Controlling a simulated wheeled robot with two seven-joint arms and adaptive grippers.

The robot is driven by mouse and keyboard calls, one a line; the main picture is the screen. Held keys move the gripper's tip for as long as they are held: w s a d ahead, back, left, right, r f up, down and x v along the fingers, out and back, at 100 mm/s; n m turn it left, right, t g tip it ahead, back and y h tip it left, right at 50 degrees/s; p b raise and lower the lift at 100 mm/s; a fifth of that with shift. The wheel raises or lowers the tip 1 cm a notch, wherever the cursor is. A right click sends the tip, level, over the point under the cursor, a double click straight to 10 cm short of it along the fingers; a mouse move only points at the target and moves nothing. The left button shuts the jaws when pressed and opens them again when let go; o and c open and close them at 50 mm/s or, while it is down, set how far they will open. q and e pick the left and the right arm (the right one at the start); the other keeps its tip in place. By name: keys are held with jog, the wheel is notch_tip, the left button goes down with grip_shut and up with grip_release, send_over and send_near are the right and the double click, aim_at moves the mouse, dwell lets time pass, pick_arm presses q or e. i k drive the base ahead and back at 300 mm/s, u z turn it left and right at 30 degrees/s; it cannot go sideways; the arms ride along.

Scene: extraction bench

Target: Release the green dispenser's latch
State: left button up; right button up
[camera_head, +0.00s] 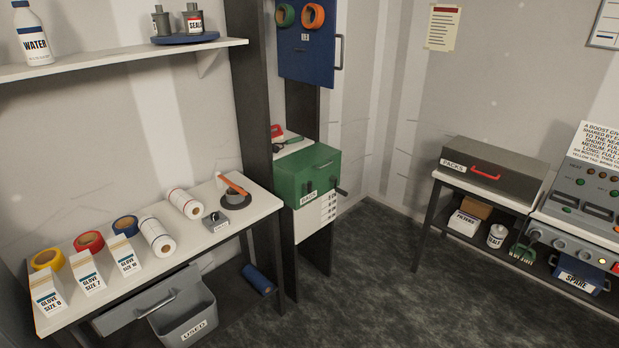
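The green dispenser (307,178) is a box on a dark-framed stand in the corner, labelled "BAGS" on its front. Two dark handle-like parts show on it, one on the front face (309,186) and one sticking out at the right end (341,191). I cannot tell which of them is the latch, or its position. A white panel with printed lines (315,217) sits just below the box. Neither of my grippers is in view.
A white table (140,285) on the left holds tape rolls, glove boxes and paper rolls. A grey "USED" bin (187,315) is beneath it. A blue panel (308,45) hangs above the dispenser. A grey case (494,168) and control panel (588,190) stand right. The dark floor (390,275) between is clear.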

aim_at(308, 187)
jog(key=z, duration=0.3)
jog(key=i, duration=0.5)
jog(key=z, duration=0.7)
jog(key=i, duration=1.05)
jog(key=u, duration=0.3)
jog(key=i, duration=0.95)
jog(key=u, duration=1)
jog(key=i, duration=0.25)
jog(key=u, duration=0.05)
